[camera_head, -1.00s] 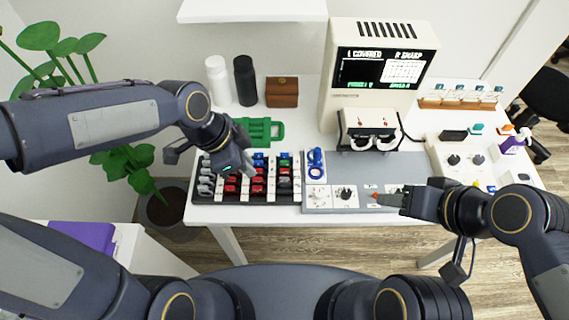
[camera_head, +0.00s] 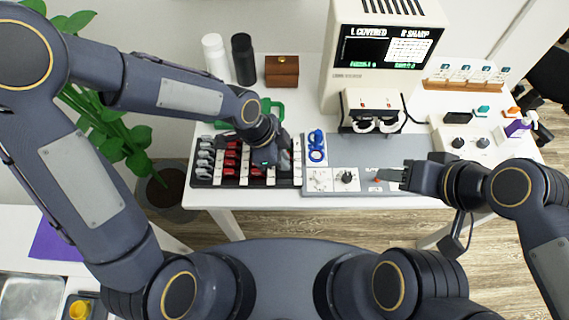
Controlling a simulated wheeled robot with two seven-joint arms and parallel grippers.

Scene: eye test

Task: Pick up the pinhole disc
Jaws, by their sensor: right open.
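I cannot tell which piece is the pinhole disc at this size. A black rack (camera_head: 203,183) on the white table holds rows of small handled lens pieces, grey and red, on white strips. My left gripper (camera_head: 279,165) points down over the right part of this rack and hides the pieces there; whether its jaws are open or shut does not show.
A cream machine with a screen (camera_head: 390,47) stands behind a device with two white-rimmed eyepieces (camera_head: 376,124). White and black bottles (camera_head: 243,60), a brown box (camera_head: 282,71) and a green tray (camera_head: 272,107) stand at the back left. Knobs (camera_head: 347,177) sit on the panel front.

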